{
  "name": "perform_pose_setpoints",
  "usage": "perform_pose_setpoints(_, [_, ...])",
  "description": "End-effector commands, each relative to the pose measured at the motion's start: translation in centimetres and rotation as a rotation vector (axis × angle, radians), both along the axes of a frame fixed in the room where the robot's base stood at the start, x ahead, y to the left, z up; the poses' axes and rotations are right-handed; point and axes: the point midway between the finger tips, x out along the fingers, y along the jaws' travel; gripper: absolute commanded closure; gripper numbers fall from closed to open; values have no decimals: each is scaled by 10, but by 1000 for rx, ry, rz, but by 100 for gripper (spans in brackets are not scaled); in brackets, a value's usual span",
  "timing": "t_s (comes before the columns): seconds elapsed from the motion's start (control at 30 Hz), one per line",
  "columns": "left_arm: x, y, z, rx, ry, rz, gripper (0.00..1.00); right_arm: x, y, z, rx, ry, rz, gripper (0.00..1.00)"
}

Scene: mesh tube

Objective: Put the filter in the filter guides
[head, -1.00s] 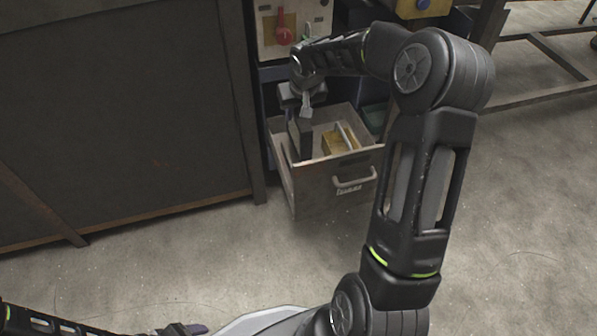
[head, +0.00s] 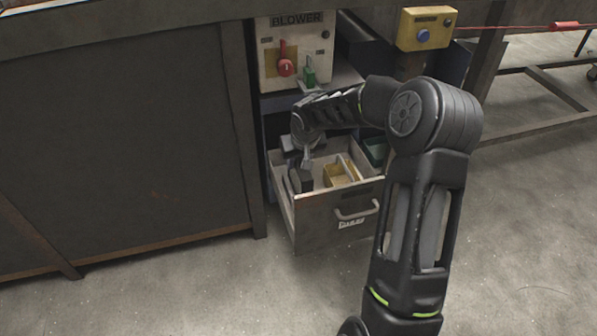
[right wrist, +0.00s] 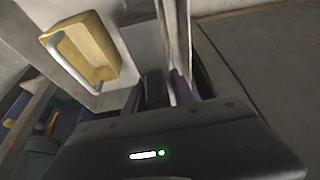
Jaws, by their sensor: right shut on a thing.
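My right gripper (head: 306,166) reaches down into the open drawer (head: 350,222), at its left side. It is shut on a dark, flat block, which I take to be the filter (head: 300,181). The block stands roughly upright, with its lower part hidden behind the drawer front. In the right wrist view the gripper (right wrist: 166,88) has a dark piece between its fingers, close beside a pale upright wall. I cannot make out the filter guides or whether the filter touches them. My left gripper is not in view.
A yellow button box (head: 425,29) is at upper right. The floor in front is clear.

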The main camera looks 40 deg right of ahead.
Motion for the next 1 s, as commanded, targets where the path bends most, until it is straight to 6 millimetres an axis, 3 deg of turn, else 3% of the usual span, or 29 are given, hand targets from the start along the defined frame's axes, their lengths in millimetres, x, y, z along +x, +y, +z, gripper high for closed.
perform_pose_setpoints(0.03, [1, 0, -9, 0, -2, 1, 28, -1, 1, -14, 1, 3, 1, 100])
perform_pose_setpoints(0.2, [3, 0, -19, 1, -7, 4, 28, 0, 0, -36, 1, 1, 0, 100])
perform_pose_setpoints(0.63, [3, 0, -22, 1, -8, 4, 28, 0, 0, -41, 1, 0, 0, 100])
perform_pose_setpoints(0.67, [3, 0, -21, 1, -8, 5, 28, 0, 0, -41, 1, 1, 0, 69])
perform_pose_setpoints(0.9, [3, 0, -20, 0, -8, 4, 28, 0, 0, -40, 2, 1, -1, 49])
perform_pose_setpoints(1.0, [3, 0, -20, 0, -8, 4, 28, 0, 0, -40, 2, 1, -1, 48])
